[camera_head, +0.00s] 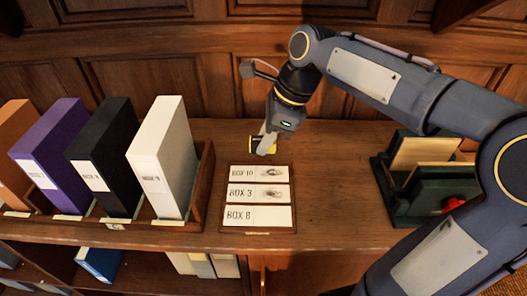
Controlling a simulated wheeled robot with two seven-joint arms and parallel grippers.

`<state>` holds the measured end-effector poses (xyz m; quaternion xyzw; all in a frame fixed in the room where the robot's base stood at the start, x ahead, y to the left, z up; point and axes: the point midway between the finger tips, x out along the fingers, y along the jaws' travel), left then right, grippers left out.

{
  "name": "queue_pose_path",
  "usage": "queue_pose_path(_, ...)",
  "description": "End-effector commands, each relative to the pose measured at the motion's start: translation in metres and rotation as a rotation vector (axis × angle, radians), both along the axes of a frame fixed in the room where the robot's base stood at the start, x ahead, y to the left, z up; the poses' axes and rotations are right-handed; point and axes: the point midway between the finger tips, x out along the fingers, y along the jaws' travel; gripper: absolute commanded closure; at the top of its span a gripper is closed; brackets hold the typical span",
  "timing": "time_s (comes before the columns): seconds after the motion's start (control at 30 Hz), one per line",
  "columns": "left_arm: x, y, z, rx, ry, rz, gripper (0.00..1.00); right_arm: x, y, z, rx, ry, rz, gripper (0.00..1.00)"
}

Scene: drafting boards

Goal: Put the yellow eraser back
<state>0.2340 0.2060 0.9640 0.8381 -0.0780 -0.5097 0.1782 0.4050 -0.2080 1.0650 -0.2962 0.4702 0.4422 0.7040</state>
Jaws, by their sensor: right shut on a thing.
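My right gripper (264,148) comes down from above, over the wooden desk top. It is shut on the yellow eraser (254,144), which shows as a small yellow block with dark parts between the fingers. The gripper and eraser are just behind the label board (260,234), near its back edge. Whether the eraser touches the desk I cannot tell. My left gripper is not in view.
Several binders, orange, purple, black (100,155) and white (163,155), stand upright in a wooden rack (205,190) at left. The board carries cards reading BOX 10, BOX 3 and BOX 8. A green holder (405,203) stands at right. Bare desk (335,190) lies between.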

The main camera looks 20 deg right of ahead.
Motion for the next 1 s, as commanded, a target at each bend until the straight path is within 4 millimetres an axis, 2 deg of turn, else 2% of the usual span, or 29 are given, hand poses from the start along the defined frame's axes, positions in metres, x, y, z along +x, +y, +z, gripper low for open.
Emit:
queue_pose_path(0.37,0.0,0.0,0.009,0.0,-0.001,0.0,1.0,0.079,-0.035,-0.038,0.003,0.006,-0.005,1.0)
queue_pose_path(0.5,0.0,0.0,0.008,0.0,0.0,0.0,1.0,0.098,-0.043,-0.066,0.002,0.007,-0.004,1.0)
queue_pose_path(0.63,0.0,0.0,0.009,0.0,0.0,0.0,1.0,0.111,-0.049,-0.081,0.001,0.004,-0.002,1.0)
queue_pose_path(0.87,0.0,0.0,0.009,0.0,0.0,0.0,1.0,0.12,-0.053,-0.093,0.001,0.002,-0.003,1.0)
queue_pose_path(1.0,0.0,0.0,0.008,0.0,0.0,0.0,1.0,0.123,-0.055,-0.114,0.0,0.006,-0.002,1.0)
